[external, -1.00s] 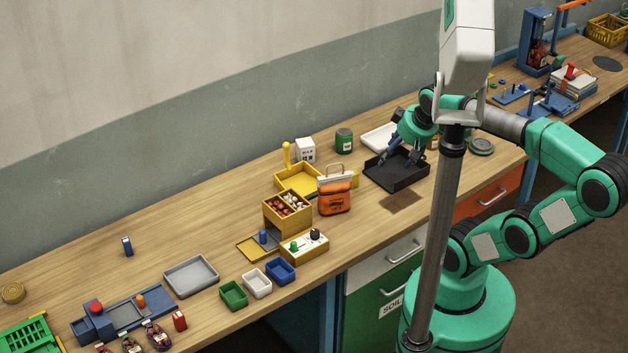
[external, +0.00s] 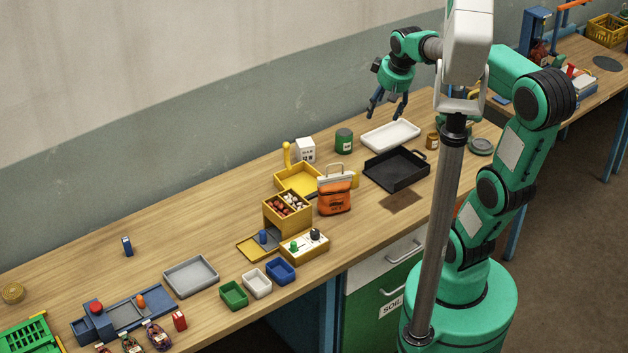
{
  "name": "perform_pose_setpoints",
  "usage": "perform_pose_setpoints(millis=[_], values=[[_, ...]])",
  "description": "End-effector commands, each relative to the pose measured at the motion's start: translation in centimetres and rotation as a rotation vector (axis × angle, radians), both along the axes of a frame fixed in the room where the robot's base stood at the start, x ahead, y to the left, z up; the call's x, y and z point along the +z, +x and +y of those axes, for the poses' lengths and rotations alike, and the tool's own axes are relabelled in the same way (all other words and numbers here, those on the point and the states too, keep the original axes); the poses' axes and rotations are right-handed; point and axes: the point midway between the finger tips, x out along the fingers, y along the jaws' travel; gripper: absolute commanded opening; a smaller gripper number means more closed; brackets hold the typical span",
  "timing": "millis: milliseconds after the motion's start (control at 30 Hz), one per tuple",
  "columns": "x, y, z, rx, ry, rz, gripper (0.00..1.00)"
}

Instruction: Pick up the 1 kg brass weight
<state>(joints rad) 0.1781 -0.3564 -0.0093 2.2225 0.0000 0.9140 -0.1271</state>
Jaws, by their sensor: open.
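My gripper (external: 387,112) is open and empty. It hangs with its fingers pointing down, in the air above the back of the bench near the white tray (external: 391,136). I cannot make out a brass weight for certain in this view. A small brown-amber item with a pale band (external: 432,141) stands right of the white tray, too small to identify. The black tray (external: 397,169) in front of the white one looks empty.
A green can (external: 344,141), a white carton (external: 305,151) and an orange bag (external: 335,193) stand left of the trays. A yellow box unit (external: 288,212) is nearer the front. A round grey-green disc (external: 481,146) lies at right. The bench's left middle is mostly clear.

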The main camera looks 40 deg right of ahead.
Motion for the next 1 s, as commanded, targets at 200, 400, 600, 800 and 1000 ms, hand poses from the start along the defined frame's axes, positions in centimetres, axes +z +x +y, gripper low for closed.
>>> perform_pose_setpoints(millis=[200, 400, 600, 800, 1000], values=[[0.3, 4.5, -3.7, -0.021, -0.004, 0.041, 0.61], [-0.1, 8.4, -7.4, -0.036, -0.007, 0.076, 0.61], [-1.2, 11.9, -11.5, -0.051, -0.006, 0.111, 0.61], [-2.7, 15.1, -15.9, -0.067, -0.003, 0.144, 0.61], [-5.0, 17.9, -20.6, -0.081, 0.004, 0.180, 0.61]])
